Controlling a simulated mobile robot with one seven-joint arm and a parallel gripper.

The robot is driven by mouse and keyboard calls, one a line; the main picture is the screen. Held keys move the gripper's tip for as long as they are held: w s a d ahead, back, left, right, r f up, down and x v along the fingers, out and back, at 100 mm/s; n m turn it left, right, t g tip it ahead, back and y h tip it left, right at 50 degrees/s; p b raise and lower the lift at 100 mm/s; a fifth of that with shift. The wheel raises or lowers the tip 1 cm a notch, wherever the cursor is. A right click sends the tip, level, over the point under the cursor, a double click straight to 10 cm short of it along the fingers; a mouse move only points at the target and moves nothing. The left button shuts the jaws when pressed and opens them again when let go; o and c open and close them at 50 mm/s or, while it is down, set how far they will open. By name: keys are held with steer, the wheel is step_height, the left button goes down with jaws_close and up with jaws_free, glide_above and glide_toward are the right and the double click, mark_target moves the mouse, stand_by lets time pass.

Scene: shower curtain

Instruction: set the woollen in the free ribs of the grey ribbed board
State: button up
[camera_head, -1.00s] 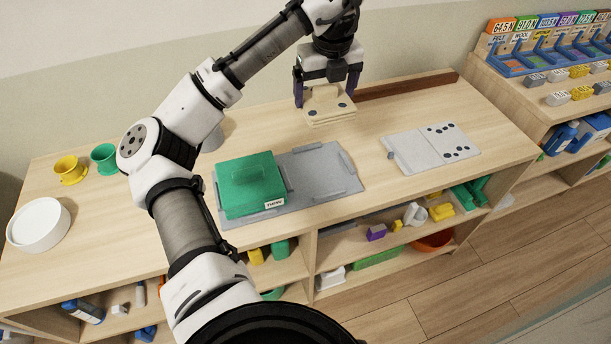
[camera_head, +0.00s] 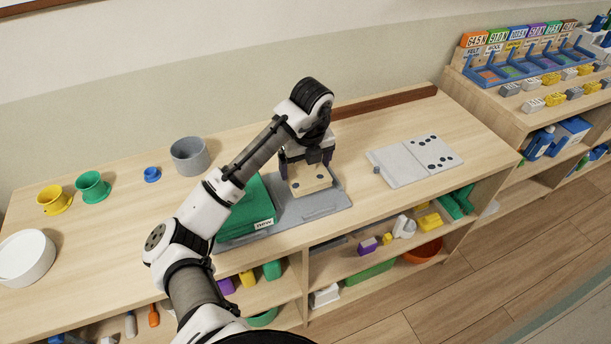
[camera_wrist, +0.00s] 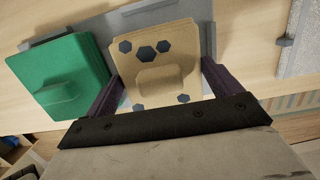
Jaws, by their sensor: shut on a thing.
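The woollen, which I take to be the beige block with dark spots (camera_head: 311,181), is held between the fingers of my gripper (camera_head: 306,172). It is over the right part of the grey ribbed board (camera_head: 337,199). I cannot tell whether it touches the board. In the wrist view the block (camera_wrist: 178,58) lies flat between the dark fingers, with a raised grip on top. A green block (camera_head: 252,212) with a white label sits on the board's left part. It also shows left of the beige block in the wrist view (camera_wrist: 58,82). My arm hides part of the green block.
A light grey panel with dark dots (camera_head: 413,161) lies to the right on the table. A grey cup (camera_head: 189,157), a blue ring (camera_head: 152,174), green (camera_head: 93,188) and yellow cups (camera_head: 54,201) and a white dish (camera_head: 27,257) stand left. A brown strip (camera_head: 385,101) runs along the back edge.

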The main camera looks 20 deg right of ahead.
mark_target(306, 177)
steer(key=shift+f, duration=2.2)
steer(key=shift+f, duration=0.25)
steer(key=o, duration=0.9)
steer(key=shift+r, duration=0.1)
steer(key=shift+r, duration=0.1)
steer(key=r, duration=0.4)
steer(key=s+r, duration=0.1)
steer(key=r, duration=0.3)
steer(key=s+r, duration=0.1)
steer(key=r, duration=0.3)
